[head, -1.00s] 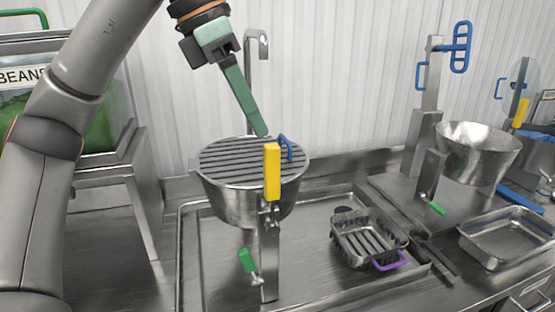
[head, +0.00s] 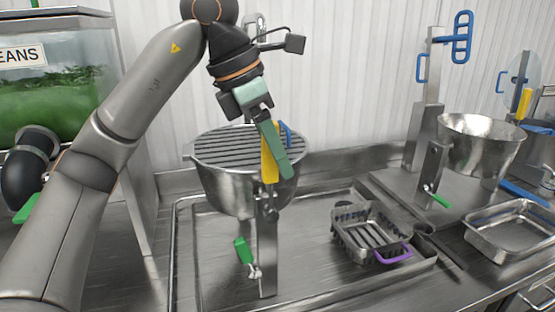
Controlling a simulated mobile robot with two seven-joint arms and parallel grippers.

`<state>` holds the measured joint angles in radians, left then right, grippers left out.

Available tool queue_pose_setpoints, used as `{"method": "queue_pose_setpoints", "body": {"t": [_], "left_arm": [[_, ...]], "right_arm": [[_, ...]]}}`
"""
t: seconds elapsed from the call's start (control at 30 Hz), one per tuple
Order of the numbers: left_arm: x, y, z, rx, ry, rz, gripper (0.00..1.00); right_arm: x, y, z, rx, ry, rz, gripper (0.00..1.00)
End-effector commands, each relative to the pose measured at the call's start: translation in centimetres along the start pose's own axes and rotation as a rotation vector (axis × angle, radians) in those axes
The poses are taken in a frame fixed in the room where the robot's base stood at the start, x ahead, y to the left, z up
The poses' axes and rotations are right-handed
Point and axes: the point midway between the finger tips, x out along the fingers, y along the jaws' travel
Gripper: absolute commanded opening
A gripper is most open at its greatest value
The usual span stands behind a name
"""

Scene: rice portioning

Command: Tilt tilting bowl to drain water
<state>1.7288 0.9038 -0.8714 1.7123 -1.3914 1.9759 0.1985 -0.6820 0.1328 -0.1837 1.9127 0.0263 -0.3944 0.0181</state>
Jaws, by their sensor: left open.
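The tilting bowl (head: 225,186) is a round metal bowl with a slatted grate (head: 232,146) across its top. It sits level on a metal post (head: 268,255) over the sink tray, left of centre. A yellow handle (head: 268,160) stands upright at its front right. My left gripper (head: 277,160) is open, pointing down at the handle. A teal finger overlaps the handle from the front and right; the other finger is mostly hidden. I cannot tell whether it touches the handle. Water inside the bowl is not visible. My right gripper is not in view.
A green lever (head: 243,250) is on the post. A metal basket (head: 367,238) with a purple handle sits in the sink (head: 330,205) to the right. Another metal bowl (head: 480,145) and a tray (head: 510,235) stand further right. A container labelled BEANS (head: 55,95) is at left.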

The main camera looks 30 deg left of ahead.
Motion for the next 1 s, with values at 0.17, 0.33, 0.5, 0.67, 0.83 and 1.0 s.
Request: {"method": "queue_pose_setpoints", "body": {"t": [0.17,0.33,0.5,0.67,0.83,1.0], "left_arm": [[0.41,0.00,-0.02,0.000,0.000,0.000,0.55],[0.38,0.01,-0.02,0.000,0.000,0.000,0.54],[0.37,0.01,-0.02,0.000,0.000,0.000,0.35],[0.36,0.01,-0.02,0.000,0.000,0.000,0.17],[0.35,0.02,-0.02,0.000,0.000,0.000,0.00],[0.35,0.02,-0.01,0.000,0.000,0.000,0.00]], "right_arm": [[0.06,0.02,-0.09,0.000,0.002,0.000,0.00],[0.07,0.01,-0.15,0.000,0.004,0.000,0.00],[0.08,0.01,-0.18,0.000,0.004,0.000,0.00],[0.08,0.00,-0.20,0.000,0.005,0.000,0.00],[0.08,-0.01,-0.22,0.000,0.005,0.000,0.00],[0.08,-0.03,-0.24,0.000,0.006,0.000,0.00]]}}
